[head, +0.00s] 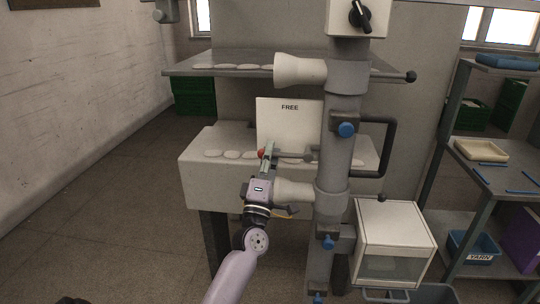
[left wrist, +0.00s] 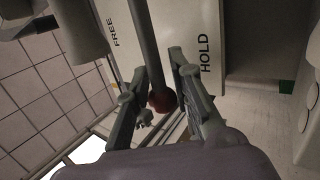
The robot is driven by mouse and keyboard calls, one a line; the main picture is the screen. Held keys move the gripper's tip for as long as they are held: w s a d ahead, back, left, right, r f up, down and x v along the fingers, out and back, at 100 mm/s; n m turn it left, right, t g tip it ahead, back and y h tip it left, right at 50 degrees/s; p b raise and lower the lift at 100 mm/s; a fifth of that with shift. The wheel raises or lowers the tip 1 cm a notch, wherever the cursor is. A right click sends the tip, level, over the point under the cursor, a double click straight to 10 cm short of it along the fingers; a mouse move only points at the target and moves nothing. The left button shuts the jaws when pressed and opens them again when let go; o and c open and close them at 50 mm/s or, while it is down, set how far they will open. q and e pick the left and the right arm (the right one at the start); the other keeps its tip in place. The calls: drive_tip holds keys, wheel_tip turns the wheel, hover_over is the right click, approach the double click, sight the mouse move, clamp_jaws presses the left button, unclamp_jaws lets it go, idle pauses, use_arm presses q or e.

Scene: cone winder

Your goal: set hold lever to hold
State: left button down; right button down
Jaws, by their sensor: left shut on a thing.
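The hold lever is a grey rod (head: 290,155) with a red ball knob (head: 262,153), in front of a white plate (head: 288,122) marked FREE near its top. In the head view the rod lies about level, below FREE. My left gripper (head: 268,158) is shut on the knob end. In the left wrist view the red knob (left wrist: 162,100) sits between the fingers of my left gripper (left wrist: 164,70), and the rod runs between FREE and HOLD on the plate (left wrist: 190,22). In the head view HOLD is hidden. My right gripper is not in view.
A grey vertical post (head: 336,175) with blue knobs and a black handle (head: 390,150) stands right of the lever. A cream cone (head: 294,192) sits just below the gripper. A white box (head: 394,240) and shelving (head: 465,195) stand right. Floor at left is clear.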

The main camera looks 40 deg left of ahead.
use_arm(q)
drive_tip(key=c, duration=1.7)
unclamp_jaws()
drive_tip(key=shift+a, duration=0.1)
drive_tip(key=shift+o, duration=0.2)
drive_tip(key=shift+s, duration=0.1)
drive_tip(key=v, duration=1.2)
drive_tip(key=shift+f, duration=0.15)
